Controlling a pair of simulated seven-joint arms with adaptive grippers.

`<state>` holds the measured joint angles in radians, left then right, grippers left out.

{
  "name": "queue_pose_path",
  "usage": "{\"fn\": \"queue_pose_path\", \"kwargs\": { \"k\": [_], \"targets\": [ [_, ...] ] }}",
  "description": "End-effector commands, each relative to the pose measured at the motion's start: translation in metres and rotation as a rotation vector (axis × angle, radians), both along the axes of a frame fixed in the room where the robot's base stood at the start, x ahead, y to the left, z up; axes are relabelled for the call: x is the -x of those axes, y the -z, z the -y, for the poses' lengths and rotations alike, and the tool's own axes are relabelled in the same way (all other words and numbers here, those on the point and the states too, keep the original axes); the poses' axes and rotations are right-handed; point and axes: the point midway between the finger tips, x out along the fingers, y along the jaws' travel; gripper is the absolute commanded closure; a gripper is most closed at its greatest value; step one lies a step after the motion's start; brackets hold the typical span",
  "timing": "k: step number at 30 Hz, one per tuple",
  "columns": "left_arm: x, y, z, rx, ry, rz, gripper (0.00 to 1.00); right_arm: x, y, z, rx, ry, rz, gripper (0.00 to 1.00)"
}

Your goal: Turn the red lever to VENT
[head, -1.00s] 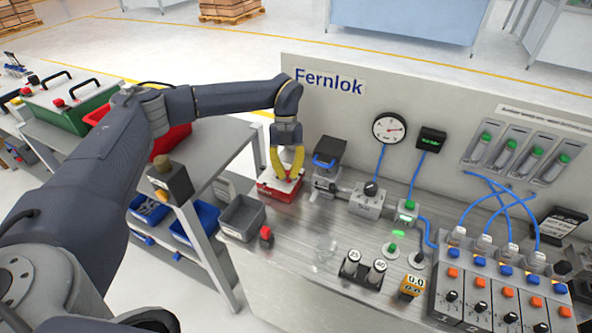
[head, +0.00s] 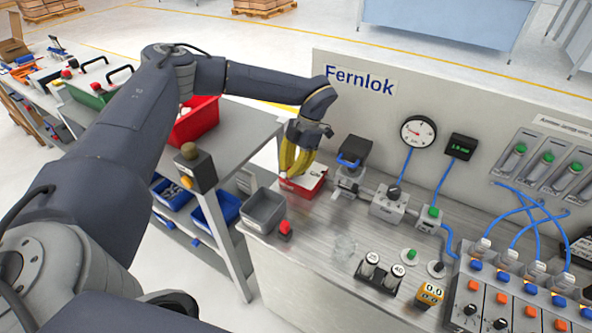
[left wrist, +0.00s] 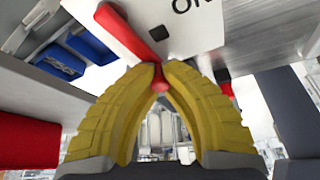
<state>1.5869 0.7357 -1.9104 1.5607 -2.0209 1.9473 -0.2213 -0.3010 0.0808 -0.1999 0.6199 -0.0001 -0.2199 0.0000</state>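A small red box with a white top (head: 310,184) stands at the left end of the metal bench. In the left wrist view its white face (left wrist: 205,22) carries dark lettering, partly cut off, that reads "ON". The red lever (left wrist: 158,84) shows there between my finger pads; in the head view the fingers hide it. My left gripper (head: 285,174) leans over the box, with its yellow fingertips low at its left side. In the left wrist view the left gripper's fingertips (left wrist: 158,72) are closed together on the lever's red end. My right gripper is out of view.
A grey bin (head: 262,210) and a red button (head: 285,229) sit at the bench's near left edge. A blue-handled valve (head: 349,160) stands right of the box. The back panel (head: 460,115) rises behind. Side table (head: 235,140) is at left.

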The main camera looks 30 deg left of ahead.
Motion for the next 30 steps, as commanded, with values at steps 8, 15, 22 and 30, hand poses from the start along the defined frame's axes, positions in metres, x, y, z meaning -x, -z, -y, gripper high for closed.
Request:
{"fn": "queue_pose_path", "kwargs": {
  "k": [8, 15, 22, 30],
  "targets": [
    [0.005, 0.0, -0.006, 0.001, 0.094, -0.014, 1.0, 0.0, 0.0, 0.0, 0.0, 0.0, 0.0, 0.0],
    [0.005, 0.001, -0.009, 0.001, 0.119, -0.013, 1.0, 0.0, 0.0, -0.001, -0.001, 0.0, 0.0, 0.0],
    [0.005, 0.001, -0.009, 0.0, 0.119, -0.013, 1.0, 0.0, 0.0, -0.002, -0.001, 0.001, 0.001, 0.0],
    [0.004, 0.001, -0.01, -0.001, 0.118, -0.011, 0.76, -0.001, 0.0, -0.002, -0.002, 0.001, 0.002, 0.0]
  ]
}}
